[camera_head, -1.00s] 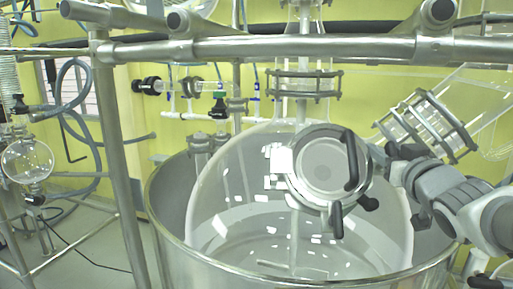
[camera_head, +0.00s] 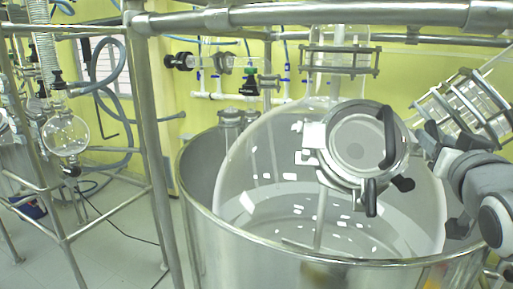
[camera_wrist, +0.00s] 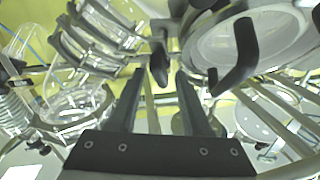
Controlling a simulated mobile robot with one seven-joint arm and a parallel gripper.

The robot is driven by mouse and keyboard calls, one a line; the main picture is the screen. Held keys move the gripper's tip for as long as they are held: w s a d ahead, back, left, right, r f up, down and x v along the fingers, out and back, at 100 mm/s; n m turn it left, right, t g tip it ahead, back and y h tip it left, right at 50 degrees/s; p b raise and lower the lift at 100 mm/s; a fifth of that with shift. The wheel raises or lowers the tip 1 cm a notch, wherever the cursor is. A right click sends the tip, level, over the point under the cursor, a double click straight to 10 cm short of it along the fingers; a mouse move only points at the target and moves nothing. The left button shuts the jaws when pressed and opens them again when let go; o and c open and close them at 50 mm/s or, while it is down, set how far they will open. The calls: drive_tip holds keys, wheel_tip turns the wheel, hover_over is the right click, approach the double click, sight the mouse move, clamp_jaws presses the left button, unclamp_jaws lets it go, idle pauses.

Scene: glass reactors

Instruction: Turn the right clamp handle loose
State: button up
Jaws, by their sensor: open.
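A round glass port with a metal clamp ring (camera_head: 365,146) sits on the front of the big glass vessel (camera_head: 262,175). Two black clamp handles stick out below it: one hangs down (camera_head: 371,198), and the right clamp handle (camera_head: 402,184) points lower right. A curved black grip (camera_head: 388,138) lies across the port's right side. My gripper is right of the port in the head view, its fingers hard to make out there. In the wrist view my gripper (camera_wrist: 160,74) is open and empty. A black handle end (camera_wrist: 158,64) shows between its fingertips, contact unclear; the curved grip (camera_wrist: 240,58) is to the right.
A steel tub (camera_head: 300,262) surrounds the vessel. A steel rail (camera_head: 330,14) crosses above and an upright post (camera_head: 150,150) stands left. A glass joint with metal flanges (camera_head: 465,108) is close above my arm. Open floor (camera_head: 110,245) lies at left.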

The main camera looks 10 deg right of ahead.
drive_tip(key=b+v, duration=0.2)
drive_tip(key=v, duration=0.9)
drive_tip(key=shift+s, duration=0.2)
idle(0.4)
